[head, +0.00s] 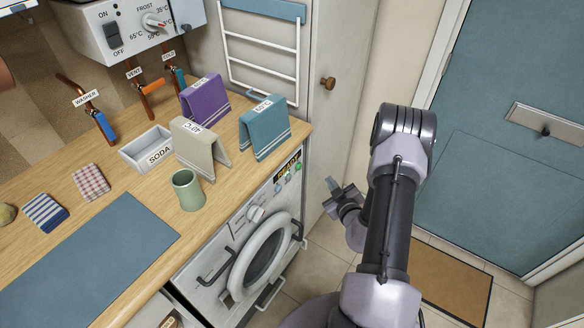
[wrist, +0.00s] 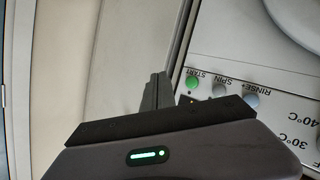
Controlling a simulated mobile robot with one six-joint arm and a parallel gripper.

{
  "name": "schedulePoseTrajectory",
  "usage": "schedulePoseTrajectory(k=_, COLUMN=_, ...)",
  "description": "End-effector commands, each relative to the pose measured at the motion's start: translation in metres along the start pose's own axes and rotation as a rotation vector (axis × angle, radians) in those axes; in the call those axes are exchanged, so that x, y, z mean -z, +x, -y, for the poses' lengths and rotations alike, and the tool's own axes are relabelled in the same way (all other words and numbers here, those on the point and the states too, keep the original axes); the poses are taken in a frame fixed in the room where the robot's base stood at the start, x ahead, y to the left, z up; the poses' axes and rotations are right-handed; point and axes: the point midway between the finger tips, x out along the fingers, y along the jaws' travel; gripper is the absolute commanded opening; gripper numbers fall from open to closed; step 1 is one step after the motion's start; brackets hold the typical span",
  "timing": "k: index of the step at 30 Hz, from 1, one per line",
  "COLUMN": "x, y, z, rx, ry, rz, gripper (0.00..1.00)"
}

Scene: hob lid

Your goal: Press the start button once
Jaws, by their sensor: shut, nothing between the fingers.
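The washing machine (head: 228,262) stands under the wooden counter, its control panel facing my arm. The green start button (wrist: 191,83) is labelled START at the end of the panel, beside the SPIN button (wrist: 219,91) and the RINSE+ button (wrist: 252,101). In the head view the start button (head: 298,168) is small, at the panel's right end. My gripper (head: 331,184) is to the right of the panel, apart from it. In the wrist view my gripper (wrist: 158,78) shows its fingers closed together and empty, to the left of the start button in the picture.
The round door and its handles stick out from the machine's front. A tall cabinet (head: 324,120) stands beside the machine's right end. Folded towels (head: 264,132), a soda tray (head: 137,155) and a green cup (head: 187,193) stand on the counter.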

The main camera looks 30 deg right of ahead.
Motion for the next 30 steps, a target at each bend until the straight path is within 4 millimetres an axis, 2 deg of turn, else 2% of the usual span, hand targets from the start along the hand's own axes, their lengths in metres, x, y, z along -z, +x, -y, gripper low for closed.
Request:
schedulePoseTrajectory(k=3, x=-0.009, y=-0.002, z=-0.002, rx=-0.017, ry=0.027, rz=0.017, gripper=0.00)
schedulePoseTrajectory(k=14, x=-0.006, y=0.002, z=0.001, rx=-0.014, ry=0.024, rz=0.015, gripper=0.00)
schedulePoseTrajectory(k=30, x=0.032, y=0.052, z=0.035, rx=-0.012, ry=0.022, rz=0.013, gripper=0.00)
